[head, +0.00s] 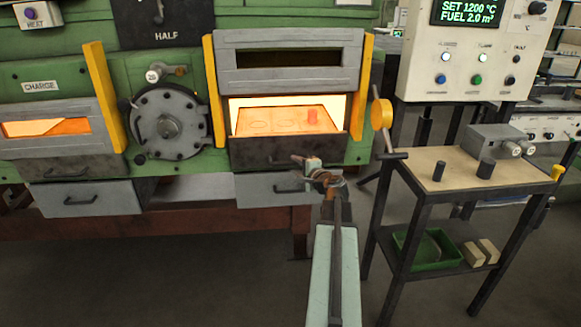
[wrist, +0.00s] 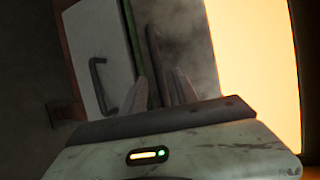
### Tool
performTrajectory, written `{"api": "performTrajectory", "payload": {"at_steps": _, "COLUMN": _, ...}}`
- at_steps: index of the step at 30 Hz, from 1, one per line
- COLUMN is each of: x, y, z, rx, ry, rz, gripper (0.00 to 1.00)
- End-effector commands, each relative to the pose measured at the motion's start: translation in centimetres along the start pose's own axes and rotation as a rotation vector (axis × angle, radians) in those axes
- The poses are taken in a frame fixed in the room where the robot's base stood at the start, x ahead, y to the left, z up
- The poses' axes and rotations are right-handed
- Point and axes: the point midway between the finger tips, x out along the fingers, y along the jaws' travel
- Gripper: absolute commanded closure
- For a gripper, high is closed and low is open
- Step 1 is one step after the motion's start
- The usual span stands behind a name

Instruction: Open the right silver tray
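The right silver tray (head: 262,187) is a grey drawer front under the right furnace opening. Its dark bar handle (head: 288,188) is in view, and the tray also shows at the left of the wrist view (wrist: 85,45) with the handle (wrist: 99,88). My gripper (head: 306,161) is in front of the dark panel (head: 255,152) just above the tray, up and right of the tray's handle. In the wrist view, its two fingers (wrist: 160,85) stand apart, with a dark bar (wrist: 154,55) on the panel showing between them. Contact with that bar cannot be told.
The right opening glows, with a hot billet (head: 311,117) on its floor (head: 270,120). A similar left tray (head: 85,198) sits under the left opening (head: 45,127). A tool cart (head: 465,172) stands at right. The floor (head: 180,275) in front of the furnace is clear.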

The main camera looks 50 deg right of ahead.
Motion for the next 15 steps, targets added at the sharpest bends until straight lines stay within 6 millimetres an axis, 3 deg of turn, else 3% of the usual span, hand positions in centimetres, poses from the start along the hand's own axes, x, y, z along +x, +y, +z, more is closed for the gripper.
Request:
{"api": "performTrajectory", "payload": {"at_steps": 1, "x": 1.3, "y": 0.2, "z": -0.1, "rx": -0.001, "ry": -0.002, "rz": 0.001, "gripper": 0.64}}
{"api": "performTrajectory", "payload": {"at_steps": 5, "x": 3.2, "y": 0.1, "z": -0.1, "rx": -0.002, "ry": -0.001, "rz": 0.001, "gripper": 0.64}}
{"api": "performTrajectory", "payload": {"at_steps": 13, "x": 3.4, "y": 0.0, "z": 0.1, "rx": -0.002, "ry": -0.001, "rz": 0.001, "gripper": 0.64}}
{"api": "performTrajectory", "payload": {"at_steps": 15, "x": 3.4, "y": 0.0, "z": 0.1, "rx": -0.002, "ry": -0.002, "rz": 0.001, "gripper": 0.83}}
